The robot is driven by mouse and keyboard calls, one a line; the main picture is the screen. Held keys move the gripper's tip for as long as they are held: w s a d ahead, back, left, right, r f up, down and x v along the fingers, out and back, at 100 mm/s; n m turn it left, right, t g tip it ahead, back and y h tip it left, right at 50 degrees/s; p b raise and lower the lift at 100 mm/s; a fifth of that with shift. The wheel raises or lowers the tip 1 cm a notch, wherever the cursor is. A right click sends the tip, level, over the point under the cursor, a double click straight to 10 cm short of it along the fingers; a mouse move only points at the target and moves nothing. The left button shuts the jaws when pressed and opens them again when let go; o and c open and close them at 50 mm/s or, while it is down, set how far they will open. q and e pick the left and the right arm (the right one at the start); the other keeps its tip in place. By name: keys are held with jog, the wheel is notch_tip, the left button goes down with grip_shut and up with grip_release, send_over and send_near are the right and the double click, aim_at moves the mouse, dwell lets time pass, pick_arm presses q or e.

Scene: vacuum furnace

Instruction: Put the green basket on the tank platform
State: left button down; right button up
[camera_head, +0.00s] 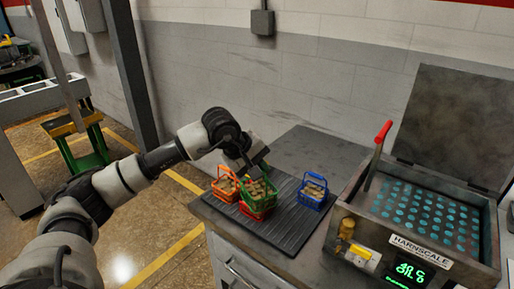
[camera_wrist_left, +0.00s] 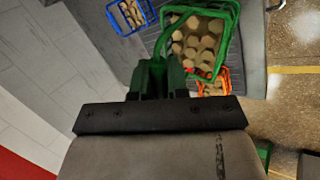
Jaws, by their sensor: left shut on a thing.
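The green basket (camera_head: 262,201), holding several tan pieces, is at the mat's left side. It also shows in the left wrist view (camera_wrist_left: 228,42). My left gripper (camera_head: 253,171) is shut on the green basket's handle; its fingers show in the left wrist view (camera_wrist_left: 157,76). The basket overlaps a red basket (camera_head: 257,215) just below it; I cannot tell whether they touch. The tank (camera_head: 405,240), labelled HARNSCALE, stands at the right with its lid up. Its platform (camera_head: 425,213) is a surface with rows of blue-green dots. My right gripper is not in view.
An orange basket (camera_head: 223,187) is close at the green basket's left. A blue basket (camera_head: 313,191) stands to its right on the dark ribbed mat (camera_head: 285,232). A red-tipped lever (camera_head: 378,150) rises at the tank's left side. The counter behind the mat (camera_head: 310,148) is bare.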

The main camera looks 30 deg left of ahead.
pick_arm(q)
jog(key=s+d+f+m+g+h, duration=0.1)
jog(key=s+d+f+m+g, duration=0.2)
jog(key=s+d+m, duration=0.3)
jog(key=s+d+f+m+g+h, duration=0.2)
jog(key=s+d+f+m, duration=0.4)
jog(key=s, duration=0.5)
jog(key=shift+d+f+g+h, duration=0.3)
jog(key=shift+d+g, duration=0.3)
jog(key=shift+d, duration=0.35)
jog(key=shift+a, duration=0.15)
